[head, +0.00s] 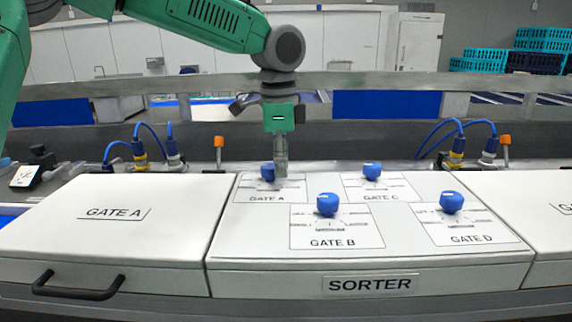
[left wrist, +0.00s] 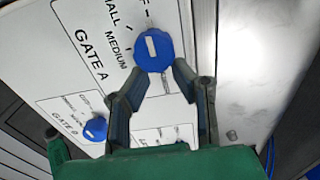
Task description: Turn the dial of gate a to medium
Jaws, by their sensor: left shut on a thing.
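The gate A dial (head: 268,171) is a blue knob at the back left of the sorter panel. In the left wrist view the knob (left wrist: 153,50) has a white mark pointing up the picture, roughly toward a cut-off label ending in "F". The word MEDIUM (left wrist: 118,52) is printed to the left of the knob. My left gripper (head: 281,172) points down at the gate A dial and partly hides it in the head view. Its fingertips (left wrist: 159,70) are shut on the knob. My right gripper is not in view.
Blue dials for gate B (head: 327,204), gate C (head: 372,171) and gate D (head: 451,202) stand close by on the sorter panel (head: 275,271). A white gate A lid (head: 160,236) with a black handle (head: 78,286) lies to the left. Blue cables (head: 150,130) rise behind.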

